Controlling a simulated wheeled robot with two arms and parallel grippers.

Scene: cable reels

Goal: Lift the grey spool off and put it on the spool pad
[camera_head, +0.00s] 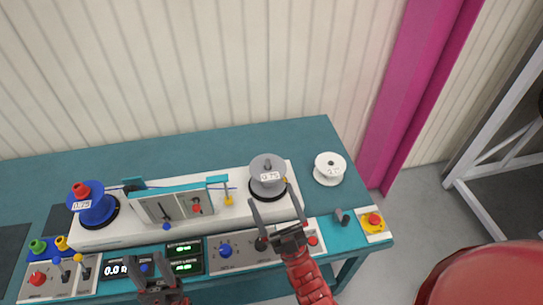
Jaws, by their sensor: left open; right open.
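The grey spool (268,164) sits on a black round base at the right end of the white machine, with a peg at its centre and a white number label. My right gripper (271,194) is open and empty, just in front of the grey spool, its fingers spread and pointing towards it. My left gripper (159,275) is open at the bottom edge, over the front control panels and far from the grey spool. I cannot tell for sure which surface is the spool pad; a dark flat patch (12,255) lies at the far left of the bench.
A blue spool (97,208) with a red knob sits at the machine's left end. A white spool (329,168) stands on the teal bench (230,147) at right. Levers, displays and a red stop button (375,220) line the front. The bench behind the machine is clear.

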